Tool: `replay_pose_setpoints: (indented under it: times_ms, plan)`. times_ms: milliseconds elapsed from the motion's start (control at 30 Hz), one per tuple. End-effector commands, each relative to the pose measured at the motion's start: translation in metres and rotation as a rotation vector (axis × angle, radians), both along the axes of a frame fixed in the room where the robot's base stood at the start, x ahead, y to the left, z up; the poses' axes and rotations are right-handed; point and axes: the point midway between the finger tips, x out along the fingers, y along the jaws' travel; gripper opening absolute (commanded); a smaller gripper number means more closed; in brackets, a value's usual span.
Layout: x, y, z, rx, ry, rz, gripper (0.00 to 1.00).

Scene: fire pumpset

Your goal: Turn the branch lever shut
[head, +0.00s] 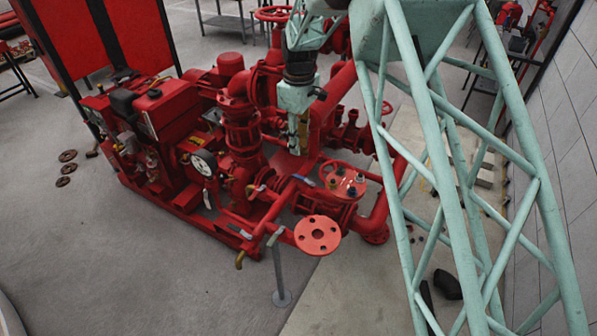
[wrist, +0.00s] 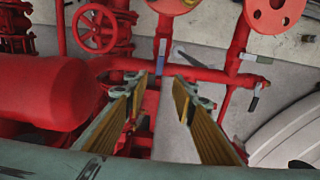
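Several small levers sit on the red branch pipes, and I cannot tell for sure which is the branch lever. In the head view one blue-tipped lever (head: 304,180) is near the round plate, and a grey lever (head: 275,236) is by the flange. The wrist view shows a blue lever (wrist: 162,48) just beyond the fingers, a grey lever (wrist: 196,61) to its right and a dark lever (wrist: 254,99) farther right. My gripper (head: 299,132) hangs above the pumpset, fingers down. In the wrist view my gripper (wrist: 167,82) is open and empty, apart from the levers.
A red flange (head: 317,234) stands at the front of the pipework, with a thin grey post (head: 278,270) beside it. A red handwheel (wrist: 94,28) and a large red cylinder (wrist: 40,92) lie left in the wrist view.

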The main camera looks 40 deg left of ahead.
Motion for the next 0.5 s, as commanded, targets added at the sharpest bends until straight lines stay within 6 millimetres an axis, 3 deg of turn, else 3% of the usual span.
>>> replay_pose_setpoints:
  times_ms: [500]
  plan:
    - [0.0001,-0.0002,-0.0065,0.000,0.000,-0.001,0.24]
